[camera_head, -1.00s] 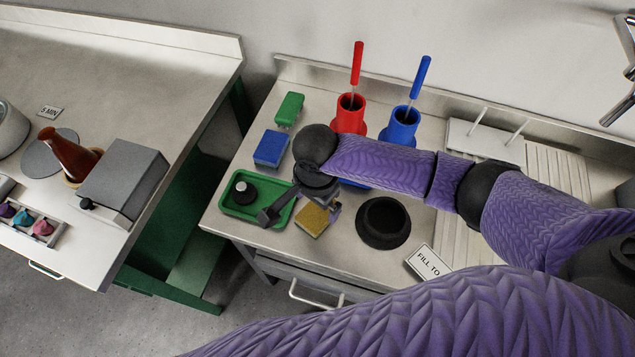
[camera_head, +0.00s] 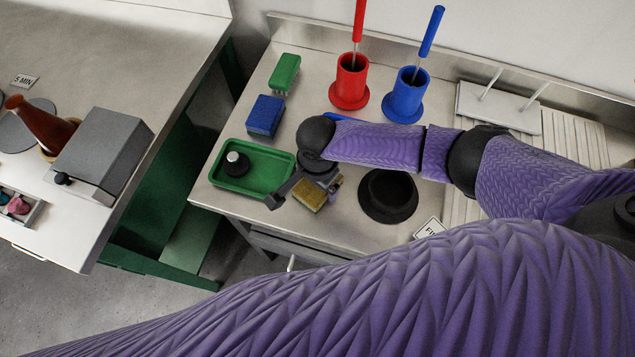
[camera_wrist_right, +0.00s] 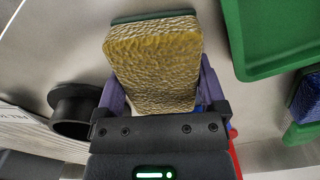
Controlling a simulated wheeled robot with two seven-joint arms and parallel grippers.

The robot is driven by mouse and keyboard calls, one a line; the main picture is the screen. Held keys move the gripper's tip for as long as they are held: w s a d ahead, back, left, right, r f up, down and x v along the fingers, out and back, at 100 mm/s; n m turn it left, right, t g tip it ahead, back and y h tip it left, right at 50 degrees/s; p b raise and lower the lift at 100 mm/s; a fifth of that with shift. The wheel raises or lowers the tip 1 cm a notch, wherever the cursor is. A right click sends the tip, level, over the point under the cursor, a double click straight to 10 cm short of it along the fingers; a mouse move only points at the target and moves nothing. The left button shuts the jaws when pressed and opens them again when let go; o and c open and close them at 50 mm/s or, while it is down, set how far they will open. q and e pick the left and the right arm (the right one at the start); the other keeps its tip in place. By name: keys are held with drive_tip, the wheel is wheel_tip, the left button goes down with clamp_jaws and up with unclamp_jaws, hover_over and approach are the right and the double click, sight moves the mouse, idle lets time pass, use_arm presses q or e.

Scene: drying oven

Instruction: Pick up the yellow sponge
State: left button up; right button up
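The yellow sponge (camera_head: 309,196) lies on the right-hand counter, just right of the green tray. My right gripper (camera_head: 304,196) is over it, its fingers spread wide and part of the sponge hidden beneath the gripper. In the right wrist view the sponge (camera_wrist_right: 155,60) shows its rough yellow face and a dark green far edge. It lies between the two fingers of the right gripper (camera_wrist_right: 160,80), which are open on either side of it. Whether either finger touches it is not clear. My left gripper is not in view.
The green tray (camera_head: 270,187) with a black-capped object (camera_head: 237,164) is close on the left. A black round holder (camera_head: 388,196) stands close on the right. Blue (camera_head: 265,116) and green (camera_head: 284,73) brushes, a red cup (camera_head: 349,82) and a blue cup (camera_head: 406,96) stand behind.

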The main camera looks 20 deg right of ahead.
drive_tip(key=c, duration=0.6)
wheel_tip(320, 180, up, 9)
drive_tip(key=p, duration=0.4)
drive_tip(key=shift+r+p, duration=0.2)
drive_tip(key=shift+p, duration=0.15)
drive_tip(key=shift+r, duration=0.3)
